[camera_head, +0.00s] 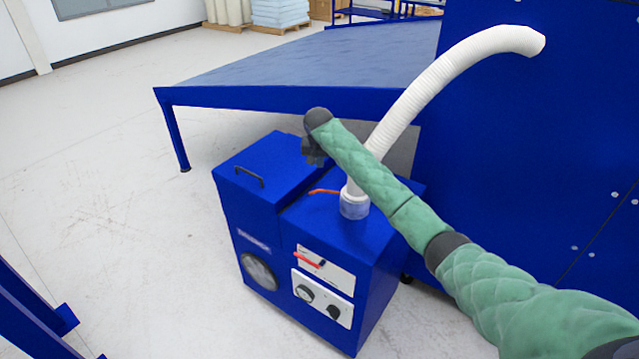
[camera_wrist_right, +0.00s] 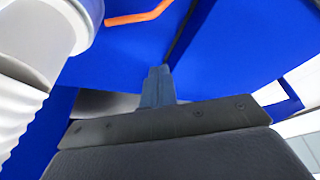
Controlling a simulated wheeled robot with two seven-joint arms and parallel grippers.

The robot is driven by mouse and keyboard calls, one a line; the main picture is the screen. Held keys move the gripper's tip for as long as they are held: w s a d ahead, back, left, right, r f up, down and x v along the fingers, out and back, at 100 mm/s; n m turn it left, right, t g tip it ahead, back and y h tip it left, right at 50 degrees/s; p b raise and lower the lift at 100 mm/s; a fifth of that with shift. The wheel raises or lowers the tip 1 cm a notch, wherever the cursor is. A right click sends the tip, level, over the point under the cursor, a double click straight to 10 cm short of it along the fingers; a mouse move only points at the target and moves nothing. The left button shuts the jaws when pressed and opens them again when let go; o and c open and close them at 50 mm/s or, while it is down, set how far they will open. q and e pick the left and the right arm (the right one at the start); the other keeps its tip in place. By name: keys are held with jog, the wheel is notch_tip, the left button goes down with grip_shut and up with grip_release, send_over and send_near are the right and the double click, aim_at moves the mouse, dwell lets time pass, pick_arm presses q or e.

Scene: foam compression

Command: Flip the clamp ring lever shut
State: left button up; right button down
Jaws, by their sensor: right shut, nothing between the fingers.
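A pale grey clamp ring (camera_head: 355,205) sits around the base of the white hose on top of the blue machine. An orange lever (camera_head: 325,191) sticks out to the left beside it, lying low over the machine's top. The lever also shows at the top of the right wrist view (camera_wrist_right: 140,14). My right gripper (camera_head: 314,155) hangs above and a little beyond the lever, apart from it. Its fingers (camera_wrist_right: 157,82) are shut and empty. My right forearm crosses in front of the hose's lower part. My left gripper is not in view.
The white corrugated hose (camera_head: 425,88) curves up to the right. The blue machine (camera_head: 310,225) has a black handle, a red front switch and dials. A blue sloped table (camera_head: 300,72) stands behind; a tall blue wall (camera_head: 545,130) is on the right.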

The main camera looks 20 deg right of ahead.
aim_at(322, 192)
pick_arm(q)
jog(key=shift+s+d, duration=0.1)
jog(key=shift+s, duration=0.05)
